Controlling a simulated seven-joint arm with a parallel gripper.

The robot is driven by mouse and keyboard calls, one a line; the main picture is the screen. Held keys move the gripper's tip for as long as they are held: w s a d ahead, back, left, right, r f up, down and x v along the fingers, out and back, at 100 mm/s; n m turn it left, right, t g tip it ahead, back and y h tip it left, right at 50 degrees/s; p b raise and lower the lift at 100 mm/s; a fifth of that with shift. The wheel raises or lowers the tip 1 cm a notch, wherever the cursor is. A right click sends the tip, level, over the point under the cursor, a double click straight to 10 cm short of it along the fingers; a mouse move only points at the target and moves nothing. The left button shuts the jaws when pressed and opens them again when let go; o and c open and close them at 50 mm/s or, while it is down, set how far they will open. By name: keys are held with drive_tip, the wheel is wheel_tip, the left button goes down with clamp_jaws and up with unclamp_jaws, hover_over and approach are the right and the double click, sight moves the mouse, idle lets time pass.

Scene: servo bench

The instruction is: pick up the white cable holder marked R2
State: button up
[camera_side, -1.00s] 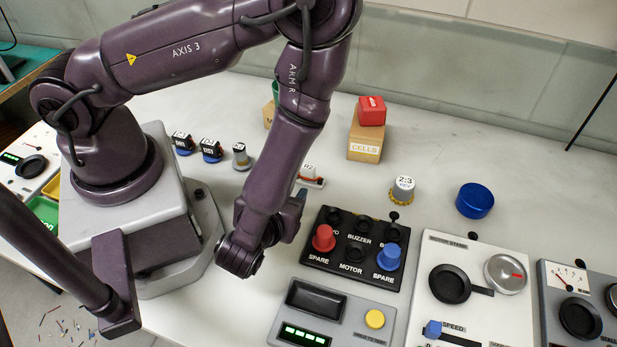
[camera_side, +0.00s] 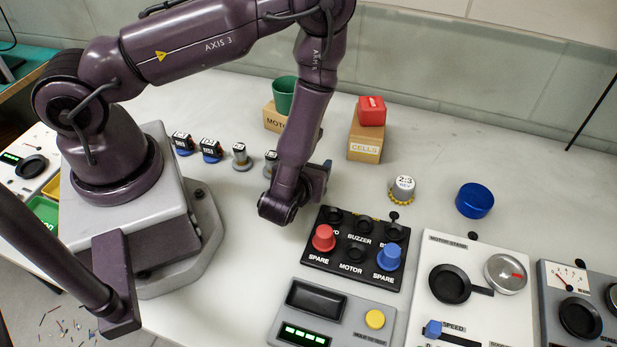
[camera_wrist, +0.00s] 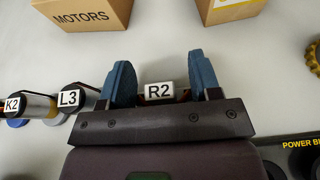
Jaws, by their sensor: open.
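The white cable holder marked R2 (camera_wrist: 159,91) shows in the wrist view, its label facing me between the two blue fingers. My gripper (camera_wrist: 160,68) is open, with one finger on each side of the holder and visible gaps at both sides. The holder's lower part is hidden by the gripper body. In the side view my arm hides the holder, and only a bit of a blue-grey finger (camera_side: 321,176) shows beside the wrist.
Holders marked L3 (camera_wrist: 69,98) and K2 (camera_wrist: 14,104) stand to the left in the wrist view. The MOTORS box (camera_wrist: 82,14) is beyond. In the side view, the black button panel (camera_side: 357,252) is close to the wrist, and the CELLS box (camera_side: 365,140) stands behind.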

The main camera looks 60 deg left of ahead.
drive_tip(key=shift+w+a+f, duration=0.15)
drive_tip(key=shift+w+a, duration=0.15)
drive_tip(key=shift+c, duration=0.4)
drive_tip(key=c, duration=0.9)
drive_tip(key=shift+c, duration=0.2)
